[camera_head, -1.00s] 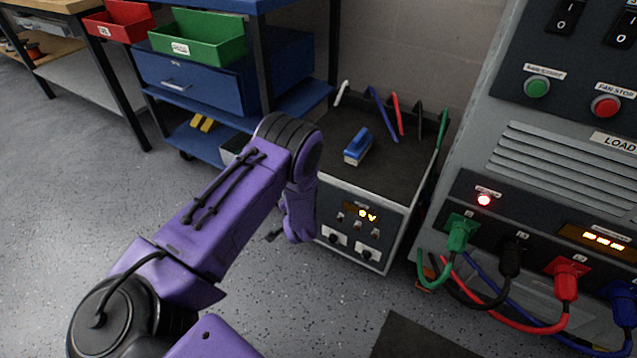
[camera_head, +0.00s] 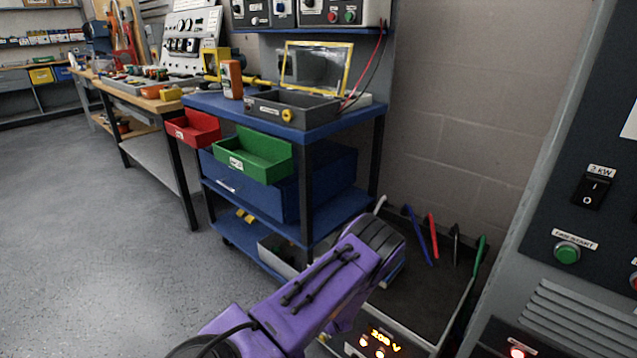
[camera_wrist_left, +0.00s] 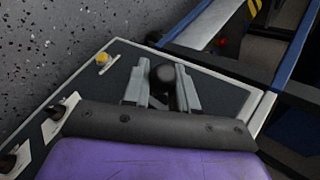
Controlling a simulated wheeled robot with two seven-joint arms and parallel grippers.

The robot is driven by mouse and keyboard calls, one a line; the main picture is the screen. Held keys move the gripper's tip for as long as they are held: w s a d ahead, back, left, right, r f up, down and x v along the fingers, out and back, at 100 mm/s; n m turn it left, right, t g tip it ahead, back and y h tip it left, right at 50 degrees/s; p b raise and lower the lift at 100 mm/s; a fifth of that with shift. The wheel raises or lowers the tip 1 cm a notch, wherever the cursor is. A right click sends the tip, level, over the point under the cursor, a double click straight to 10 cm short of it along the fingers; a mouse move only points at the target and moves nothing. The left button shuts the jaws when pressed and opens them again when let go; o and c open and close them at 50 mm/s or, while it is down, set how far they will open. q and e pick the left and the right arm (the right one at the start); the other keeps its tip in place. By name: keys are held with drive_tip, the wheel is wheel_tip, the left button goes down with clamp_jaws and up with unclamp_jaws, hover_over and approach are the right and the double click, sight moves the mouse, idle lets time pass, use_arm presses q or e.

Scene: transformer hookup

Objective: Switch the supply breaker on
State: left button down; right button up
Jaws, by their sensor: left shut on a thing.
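The grey supply unit (camera_head: 440,312) stands on the floor right of the blue shelf cart. Its front display (camera_head: 385,340) glows and appears to read 200 V. My purple left arm reaches over it in the head view and hides its gripper there. In the left wrist view the left gripper (camera_wrist_left: 161,92) is shut on a dark rounded handle (camera_wrist_left: 162,74) on a dark panel (camera_wrist_left: 118,80) with a pale rim. This looks like the breaker handle; its on or off position cannot be told. A yellow button (camera_wrist_left: 102,58) is on the same panel. My right gripper is out of view.
The blue cart (camera_head: 330,215) with a green bin (camera_head: 255,158) and red bin (camera_head: 195,128) stands close behind my arm. Red, blue, black and green cable ends (camera_head: 433,235) stand up at the unit's back. The load cabinet (camera_head: 560,320) stands at right; floor at left is clear.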

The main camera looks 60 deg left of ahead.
use_arm(q)
drive_tip(key=shift+s, duration=0.15)
drive_tip(key=c, duration=1.1)
unclamp_jaws()
drive_tip(key=shift+o, duration=0.6)
drive_tip(key=p+v, duration=0.3)
drive_tip(key=v, duration=0.7)
drive_tip(key=shift+d+r, duration=0.2)
drive_tip(key=shift+r, duration=0.05)
